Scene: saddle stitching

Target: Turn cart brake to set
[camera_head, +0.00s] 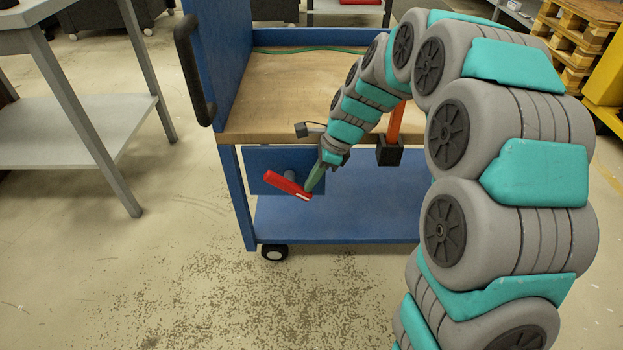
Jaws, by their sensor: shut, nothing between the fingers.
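The cart (335,190) is blue with a wooden top. Its brake lever is a red handle (287,185) on a grey pivot, mounted on a blue plate (262,160) below the front edge of the top. The handle slopes down to the right, with a pale mark near its lower right end. My gripper (309,189) is shut and empty, its tips at the right end of the red handle. They look to be touching it or very close; I cannot tell which. My arm hides part of the cart's right side.
An orange upright with a black block (390,151) is at the cart's front, right of my gripper. A black push handle (192,70) is at the cart's left. A grey table (85,130) stands at left. The floor (180,270) in front is clear, with dark speckles.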

